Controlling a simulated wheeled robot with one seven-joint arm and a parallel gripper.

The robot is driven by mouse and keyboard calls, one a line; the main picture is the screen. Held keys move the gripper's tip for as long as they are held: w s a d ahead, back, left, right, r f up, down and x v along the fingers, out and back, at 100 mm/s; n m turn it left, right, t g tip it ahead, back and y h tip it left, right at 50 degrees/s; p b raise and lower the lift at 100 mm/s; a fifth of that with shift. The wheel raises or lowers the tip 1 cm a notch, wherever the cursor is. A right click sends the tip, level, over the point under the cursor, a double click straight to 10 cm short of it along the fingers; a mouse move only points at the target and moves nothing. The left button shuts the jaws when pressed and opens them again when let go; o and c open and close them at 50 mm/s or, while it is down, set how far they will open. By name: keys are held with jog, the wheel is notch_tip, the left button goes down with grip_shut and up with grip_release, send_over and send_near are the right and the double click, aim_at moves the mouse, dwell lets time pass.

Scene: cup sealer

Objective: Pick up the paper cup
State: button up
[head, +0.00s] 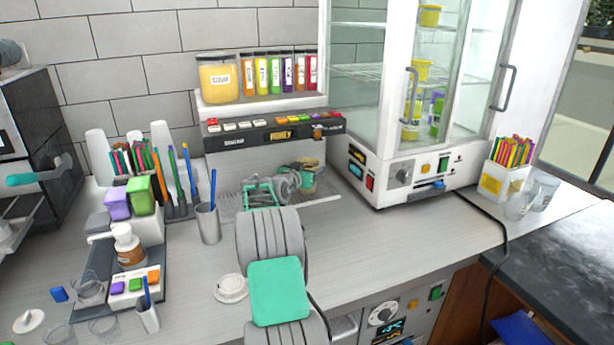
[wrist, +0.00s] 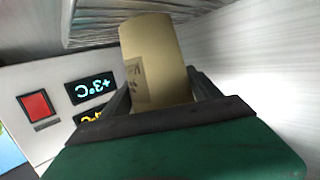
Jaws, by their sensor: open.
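The paper cup is a tan cup with a printed label, seen in the wrist view (wrist: 153,55). It stands between the two fingers of my gripper (wrist: 160,85), which are spread on either side of it. I cannot tell whether either finger touches it.
A glass display cabinet (head: 402,172) stands close on the right; its red switch (wrist: 36,106) shows in the wrist view. The dispenser (head: 272,135) is behind the cup. A white lid (head: 231,288) lies on the counter near my arm.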

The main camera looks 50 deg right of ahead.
jog(key=shift+x, duration=0.8)
jog(key=c, duration=1.2)
jog(key=shift+c, duration=0.4)
jog(key=shift+r, duration=0.1)
